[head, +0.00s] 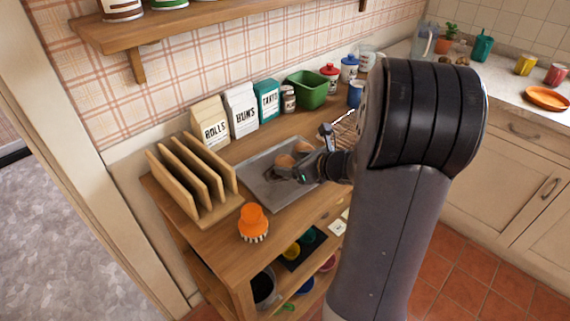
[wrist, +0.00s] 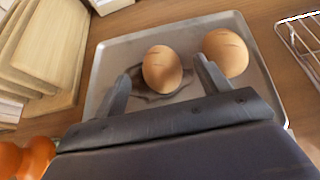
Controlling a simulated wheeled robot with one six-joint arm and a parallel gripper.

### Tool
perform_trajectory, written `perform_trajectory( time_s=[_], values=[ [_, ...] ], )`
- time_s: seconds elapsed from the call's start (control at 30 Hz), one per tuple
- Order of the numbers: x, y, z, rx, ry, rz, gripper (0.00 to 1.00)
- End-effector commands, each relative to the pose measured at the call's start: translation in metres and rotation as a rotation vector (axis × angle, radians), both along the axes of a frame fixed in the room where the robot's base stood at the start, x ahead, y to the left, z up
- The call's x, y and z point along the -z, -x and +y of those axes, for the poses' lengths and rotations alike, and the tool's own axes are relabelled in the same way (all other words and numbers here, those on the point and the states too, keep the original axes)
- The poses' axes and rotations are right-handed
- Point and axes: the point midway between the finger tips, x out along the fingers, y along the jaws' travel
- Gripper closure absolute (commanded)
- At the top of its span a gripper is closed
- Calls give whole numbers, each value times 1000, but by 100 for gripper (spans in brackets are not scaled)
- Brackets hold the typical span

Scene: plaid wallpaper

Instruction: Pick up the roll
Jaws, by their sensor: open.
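Two brown rolls with slashed tops lie on a grey metal tray (head: 257,179) on the wooden counter. In the wrist view the nearer roll (wrist: 162,69) lies between the fingertips of my gripper (wrist: 160,82). The other roll (wrist: 226,53) is just to its right, beyond the right finger. The jaws are open, one finger on each side of the nearer roll; I cannot tell whether they touch it. In the head view my gripper (head: 290,172) is low over the tray and partly covers the nearer roll. The tray (wrist: 112,58) also shows in the wrist view.
A wooden rack with upright boards (head: 190,180) stands left of the tray. An orange brush (head: 252,221) is at the front edge. Paper bags (head: 210,122), a green bin (head: 307,90) and jars line the wall. A wire rack (wrist: 300,42) is right of the tray.

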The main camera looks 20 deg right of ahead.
Motion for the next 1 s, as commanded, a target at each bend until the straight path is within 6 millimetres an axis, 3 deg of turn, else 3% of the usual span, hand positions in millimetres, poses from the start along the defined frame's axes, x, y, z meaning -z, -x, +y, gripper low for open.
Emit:
perform_trajectory(
  time_s=[0.2, 0.47, 1.0],
  values=[
    [12, -20, 9, -2, -1, 0, 29],
    [12, -21, 9, 0, 0, 0, 30],
    [12, -21, 9, 0, 0, 0, 74]
  ],
)
